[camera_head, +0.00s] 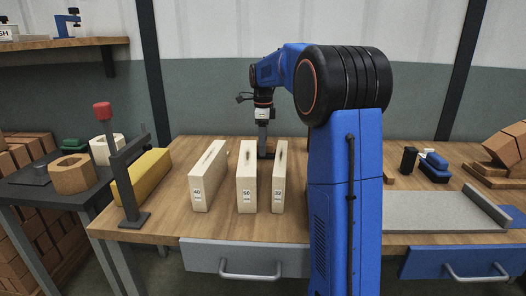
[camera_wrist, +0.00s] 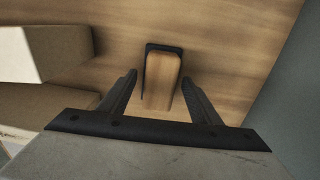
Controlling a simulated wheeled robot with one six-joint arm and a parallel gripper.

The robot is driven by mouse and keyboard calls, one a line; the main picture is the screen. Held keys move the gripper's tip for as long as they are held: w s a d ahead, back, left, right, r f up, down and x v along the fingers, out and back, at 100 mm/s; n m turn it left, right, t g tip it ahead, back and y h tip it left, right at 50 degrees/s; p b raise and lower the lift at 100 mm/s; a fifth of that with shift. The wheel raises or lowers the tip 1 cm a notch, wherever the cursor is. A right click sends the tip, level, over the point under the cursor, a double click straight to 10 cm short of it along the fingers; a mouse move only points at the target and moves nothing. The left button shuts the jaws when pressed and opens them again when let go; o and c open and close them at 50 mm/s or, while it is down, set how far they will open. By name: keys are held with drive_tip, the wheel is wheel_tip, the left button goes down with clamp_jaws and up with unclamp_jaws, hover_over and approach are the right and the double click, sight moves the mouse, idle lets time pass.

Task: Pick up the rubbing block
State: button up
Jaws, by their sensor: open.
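The rubbing block appears to be the small wooden block with a dark edge (camera_wrist: 161,82) on the table in the wrist view. It lies between the two black fingers of my gripper (camera_wrist: 158,85), with a gap on each side. My gripper is open and empty. In the head view my gripper (camera_head: 263,146) points straight down behind the pale upright blocks. The wooden block (camera_head: 271,147) shows only in part there, beside the fingers. Whether the fingers are level with it or above it is hard to tell.
Three pale numbered blocks (camera_head: 246,178) stand in front of my gripper. A yellow block (camera_head: 142,176) and a red-knobbed lever tool (camera_head: 122,165) are at left. A blue brush-like object (camera_head: 434,168) and a grey tray (camera_head: 430,212) are at right. The wall is close behind the table.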

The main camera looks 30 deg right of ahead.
drive_tip(key=shift+c, duration=0.4)
drive_tip(key=c, duration=1.3)
drive_tip(key=shift+r, duration=0.15)
wheel_tip(320, 180, up, 10)
drive_tip(key=shift+f, duration=0.1)
drive_tip(key=o, duration=0.4)
drive_tip(key=shift+c, duration=0.2)
